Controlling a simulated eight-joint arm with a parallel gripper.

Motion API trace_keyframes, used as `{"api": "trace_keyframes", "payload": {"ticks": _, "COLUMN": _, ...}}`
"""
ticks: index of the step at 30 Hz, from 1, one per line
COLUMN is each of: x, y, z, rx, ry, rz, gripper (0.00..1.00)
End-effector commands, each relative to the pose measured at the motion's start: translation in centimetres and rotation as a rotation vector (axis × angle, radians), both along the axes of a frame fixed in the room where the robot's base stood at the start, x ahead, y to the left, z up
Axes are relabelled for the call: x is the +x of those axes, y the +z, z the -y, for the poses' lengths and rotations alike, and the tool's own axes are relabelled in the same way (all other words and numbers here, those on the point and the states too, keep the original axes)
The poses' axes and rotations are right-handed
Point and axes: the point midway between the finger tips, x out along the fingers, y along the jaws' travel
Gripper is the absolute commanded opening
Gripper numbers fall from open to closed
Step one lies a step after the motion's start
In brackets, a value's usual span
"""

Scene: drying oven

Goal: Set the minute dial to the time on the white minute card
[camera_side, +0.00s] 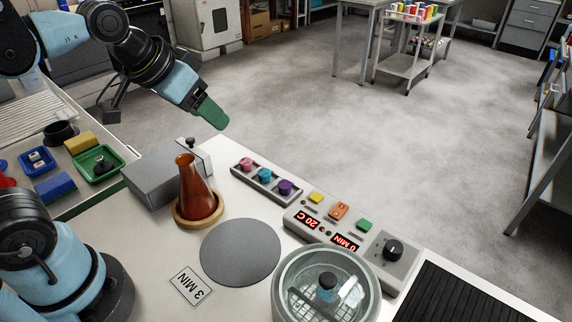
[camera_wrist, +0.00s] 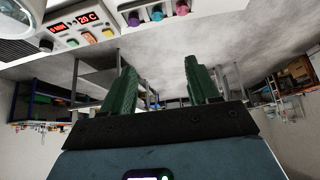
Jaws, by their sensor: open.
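The white minute card (camera_side: 191,286) lies on the bench at the lower middle and reads "3 MIN", upside down in the side view. The minute dial (camera_side: 391,250) is a black knob at the right end of the grey control panel (camera_side: 370,258). The minute display (camera_side: 345,242) reads "0 MIN" in red, and the temperature display (camera_side: 309,220) reads "20 C". My gripper (camera_side: 212,114) has green fingers and is raised above the back of the bench, far from the dial. In the wrist view my gripper (camera_wrist: 162,85) is open, with nothing between the fingers.
The panel has yellow (camera_side: 316,197), orange (camera_side: 339,210) and green (camera_side: 364,224) buttons. A glass-lidded round vessel (camera_side: 327,285) stands close in front of the panel. A brown flask (camera_side: 194,190), a grey disc (camera_side: 240,252) and a rack of coloured knobs (camera_side: 265,176) are left of it.

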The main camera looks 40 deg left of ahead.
Motion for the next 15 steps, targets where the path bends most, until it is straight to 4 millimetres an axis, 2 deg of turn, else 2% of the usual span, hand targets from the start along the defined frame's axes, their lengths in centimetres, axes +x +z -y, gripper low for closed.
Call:
{"api": "trace_keyframes", "payload": {"ticks": 8, "x": 3.3, "y": 3.1, "z": 3.8, "rx": 0.021, "ry": -0.122, "rz": -0.092, "gripper": 0.60}}
{"api": "trace_keyframes", "payload": {"ticks": 15, "x": 7.1, "y": 5.1, "z": 9.3, "rx": 0.058, "ry": -0.261, "rz": -0.200, "gripper": 0.60}}
